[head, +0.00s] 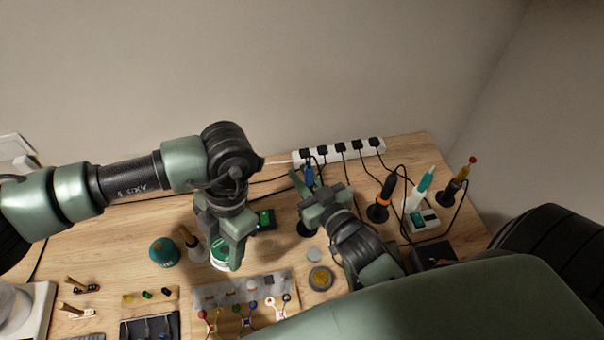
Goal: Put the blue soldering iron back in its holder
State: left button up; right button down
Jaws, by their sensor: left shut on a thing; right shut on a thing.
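The blue soldering iron (309,175) stands roughly upright near the back of the bench, below the power strip. My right gripper (308,183) is shut on it. A dark round base (303,230), which looks like a holder, shows just below this gripper. My gripper and arm hide the iron's lower part, so I cannot tell whether its tip is inside the holder. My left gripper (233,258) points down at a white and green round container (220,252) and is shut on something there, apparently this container. Its fingers hide part of the container.
A white power strip (339,152) with several plugs lies at the back. A teal round container (163,251) stands left of my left gripper.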

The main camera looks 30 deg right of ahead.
pick_arm(q)
jog(key=shift+r+p, duration=0.3)
jog(key=shift+r, duration=0.05)
dwell(0.4)
jog(key=shift+f, duration=0.1)
dwell(0.4)
